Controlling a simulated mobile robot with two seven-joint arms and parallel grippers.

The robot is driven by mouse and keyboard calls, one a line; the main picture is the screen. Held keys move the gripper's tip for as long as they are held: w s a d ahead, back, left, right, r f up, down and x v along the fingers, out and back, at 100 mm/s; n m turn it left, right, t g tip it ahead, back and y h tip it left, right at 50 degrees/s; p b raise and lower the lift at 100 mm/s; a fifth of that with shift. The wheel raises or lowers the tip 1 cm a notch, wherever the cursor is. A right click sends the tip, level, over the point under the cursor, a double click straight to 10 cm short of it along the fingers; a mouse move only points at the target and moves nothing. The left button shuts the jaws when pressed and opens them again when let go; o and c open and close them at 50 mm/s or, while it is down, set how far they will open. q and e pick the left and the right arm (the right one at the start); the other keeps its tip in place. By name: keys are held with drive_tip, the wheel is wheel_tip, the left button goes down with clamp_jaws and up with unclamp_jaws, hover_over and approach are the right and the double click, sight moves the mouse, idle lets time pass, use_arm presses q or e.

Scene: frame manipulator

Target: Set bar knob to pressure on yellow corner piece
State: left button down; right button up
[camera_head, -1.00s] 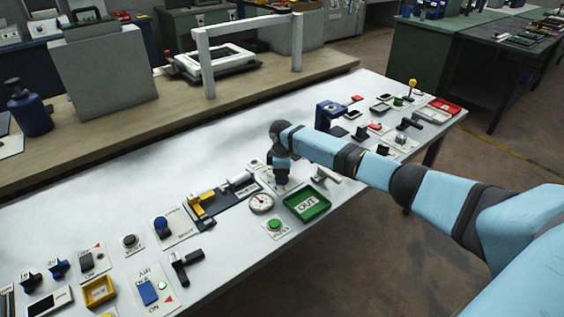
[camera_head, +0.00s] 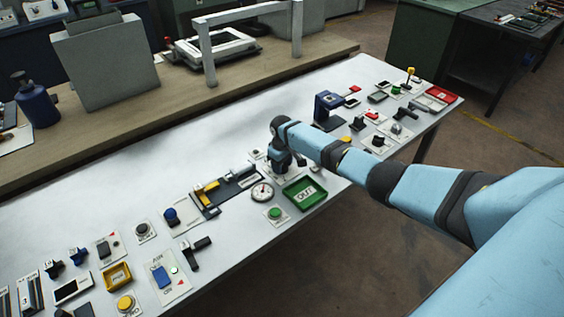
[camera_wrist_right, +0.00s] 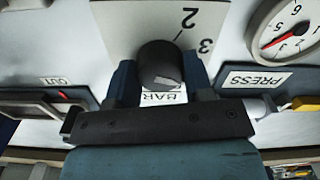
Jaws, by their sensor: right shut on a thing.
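The bar knob (camera_wrist_right: 158,60) is a dark round knob on a white plate marked BAR, with 2 and 3 visible in the right wrist view. My right gripper (camera_wrist_right: 160,78) is shut on it, a blue finger on each side. In the head view the right gripper (camera_head: 281,166) points down at the plate and hides the knob. The yellow corner piece (camera_head: 206,190) sits in the dark press fixture left of the gauge; any number on it is unreadable. Some yellow (camera_wrist_right: 305,103) shows at the right wrist view's edge. My left gripper is out of view.
A green OUT tray (camera_head: 304,193) and a green button (camera_head: 275,213) are close by.

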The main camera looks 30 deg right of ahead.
idle(0.5)
drive_tip(key=o, duration=0.9)
drive_tip(key=shift+o, duration=0.2)
wheel_tip(320, 180, up, 14)
drive_tip(key=shift+f, duration=0.1)
